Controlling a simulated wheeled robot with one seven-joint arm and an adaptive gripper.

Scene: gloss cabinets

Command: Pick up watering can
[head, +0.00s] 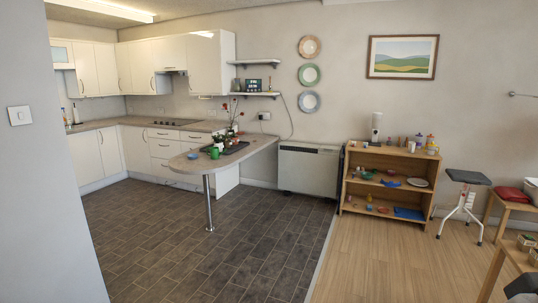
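I cannot make out a watering can for certain. A small green vessel (214,153) stands near the rounded end of the peninsula counter (190,166), beside a dark tray. It is too small here to tell whether it is a can or a mug. A blue object (390,183) of unclear shape lies on the middle shelf of the wooden bookcase. My gripper is not in view.
The peninsula rests on a metal leg (208,203) and carries a dark tray (236,148) and red flowers. A wooden bookcase (344,190), heater (308,168) and stool (468,178) line the back wall. The dark tiled floor (200,255) is clear. A wall stands close at left.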

